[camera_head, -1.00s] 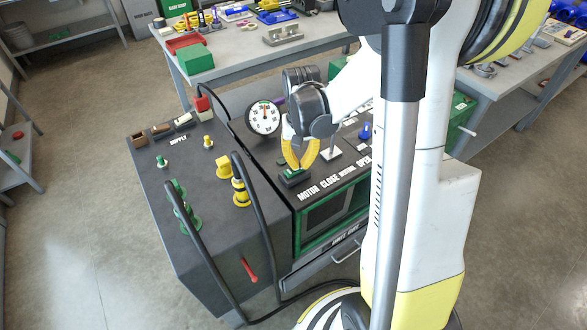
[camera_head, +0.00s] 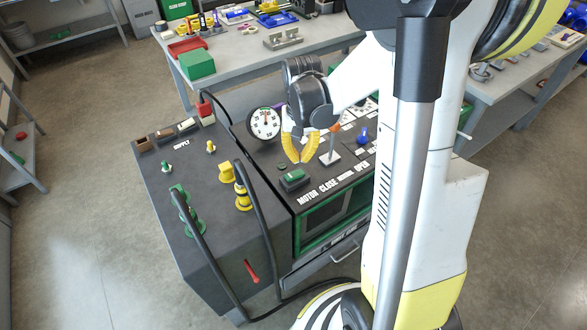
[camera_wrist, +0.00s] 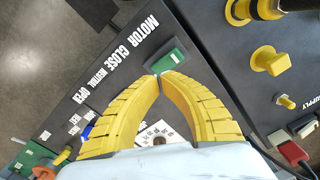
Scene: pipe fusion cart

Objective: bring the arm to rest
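My gripper (camera_head: 300,160) is above the black control panel of the cart (camera_head: 335,185), just behind the green motor button (camera_head: 293,175). Its two yellow fingers point down and appear apart from the button. In the wrist view, my gripper (camera_wrist: 160,78) has its fingertips together, with nothing seen between them. The green button (camera_wrist: 172,62) lies just beyond the tips there. My arm is bent and reaches over the cart from the right.
A round gauge (camera_head: 264,123), a silver lever (camera_head: 331,148) and a blue knob (camera_head: 363,134) stand close around my gripper. Black hoses (camera_head: 262,220) arch over the cart's left part. A grey workbench (camera_head: 230,68) stands behind, and clear floor (camera_head: 90,200) lies to the left.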

